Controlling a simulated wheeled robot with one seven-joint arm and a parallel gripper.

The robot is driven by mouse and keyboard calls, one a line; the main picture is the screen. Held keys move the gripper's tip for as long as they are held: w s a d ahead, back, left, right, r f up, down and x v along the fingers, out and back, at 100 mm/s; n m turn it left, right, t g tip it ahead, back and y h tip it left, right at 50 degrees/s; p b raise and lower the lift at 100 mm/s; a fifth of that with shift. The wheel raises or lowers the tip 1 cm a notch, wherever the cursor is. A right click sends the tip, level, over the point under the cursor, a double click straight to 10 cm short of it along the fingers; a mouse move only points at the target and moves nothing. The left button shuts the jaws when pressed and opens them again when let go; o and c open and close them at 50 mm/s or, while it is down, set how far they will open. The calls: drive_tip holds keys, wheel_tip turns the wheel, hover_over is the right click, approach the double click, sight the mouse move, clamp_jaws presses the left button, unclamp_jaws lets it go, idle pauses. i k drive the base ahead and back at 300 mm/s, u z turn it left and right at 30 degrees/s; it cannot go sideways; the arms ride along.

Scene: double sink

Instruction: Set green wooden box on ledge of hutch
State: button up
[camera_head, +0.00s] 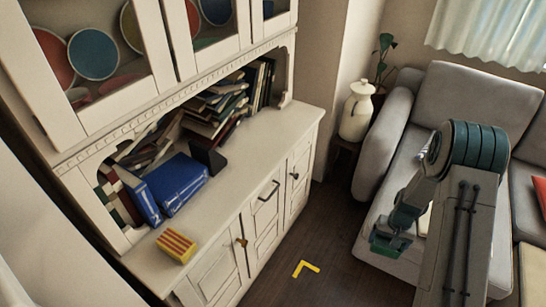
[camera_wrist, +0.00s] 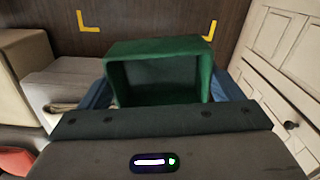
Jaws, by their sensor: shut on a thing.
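The green wooden box (camera_wrist: 160,50) fills the middle of the wrist view, with an open, hollow side showing. My gripper (camera_wrist: 165,95) is shut on it, with blue fingers at its left and right sides. In the head view the box (camera_head: 388,243) is a small dark green shape at the end of my arm, in front of the sofa and well right of the hutch. The white hutch (camera_head: 262,215) stands at the left. Its ledge (camera_head: 240,150) has books at the back and a bare strip along the front.
On the ledge are blue binders (camera_head: 180,183), a heap of books (camera_head: 215,105) and a red-yellow striped box (camera_head: 175,246). A grey sofa (camera_head: 400,115) and a white vase (camera_head: 356,112) stand right of the hutch. Dark floor with a yellow corner mark (camera_head: 306,269) lies between.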

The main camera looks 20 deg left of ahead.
sight(207, 210)
drive_tip(key=u, duration=0.95)
